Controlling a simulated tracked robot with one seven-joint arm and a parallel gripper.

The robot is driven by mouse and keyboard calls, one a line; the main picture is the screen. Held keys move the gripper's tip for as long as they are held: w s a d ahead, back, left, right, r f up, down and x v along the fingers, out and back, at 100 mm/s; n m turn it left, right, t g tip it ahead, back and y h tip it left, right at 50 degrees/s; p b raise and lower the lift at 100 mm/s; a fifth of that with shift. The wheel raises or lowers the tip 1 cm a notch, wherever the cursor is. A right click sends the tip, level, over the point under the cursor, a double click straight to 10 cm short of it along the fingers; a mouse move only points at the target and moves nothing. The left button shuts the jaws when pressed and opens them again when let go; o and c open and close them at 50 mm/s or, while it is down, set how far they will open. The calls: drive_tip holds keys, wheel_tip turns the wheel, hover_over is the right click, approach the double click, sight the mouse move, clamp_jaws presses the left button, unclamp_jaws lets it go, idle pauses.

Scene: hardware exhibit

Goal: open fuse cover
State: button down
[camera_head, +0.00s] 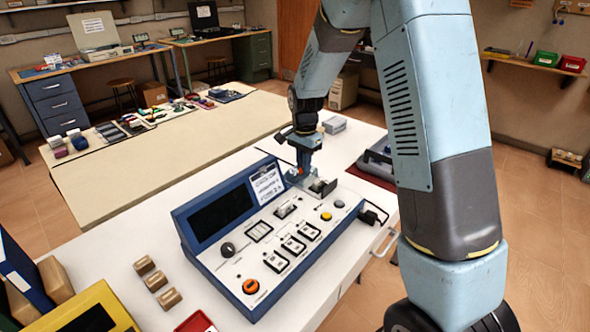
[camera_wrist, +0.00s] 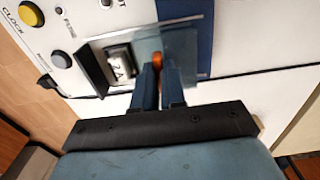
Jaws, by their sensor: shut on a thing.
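The fuse cover (camera_wrist: 182,42) is a clear, bluish plate with an orange knob (camera_wrist: 157,61). My gripper (camera_wrist: 158,64) is shut on the knob, its two dark blue fingers on either side of it. Left of the plate in the wrist view, a white labelled fuse (camera_wrist: 120,67) shows uncovered beside a dark side plate (camera_wrist: 90,68). In the head view, my gripper (camera_head: 303,166) reaches down at the far right part of the blue-framed console (camera_head: 222,283). The cover's exact tilt is hard to tell there.
The console's sloped white panel holds an orange button (camera_head: 250,286), a yellow button (camera_head: 326,216) and several switches. A white label card (camera_head: 266,184) stands close left of my gripper. Several small brown blocks (camera_head: 157,281) lie left of the console.

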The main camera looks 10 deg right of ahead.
drive_tip(key=shift+w+a, duration=0.3)
drive_tip(key=c, duration=1.2)
unclamp_jaws()
drive_tip(key=shift+r, duration=0.1)
wheel_tip(320, 180, up, 14)
drive_tip(key=shift+f, duration=0.25)
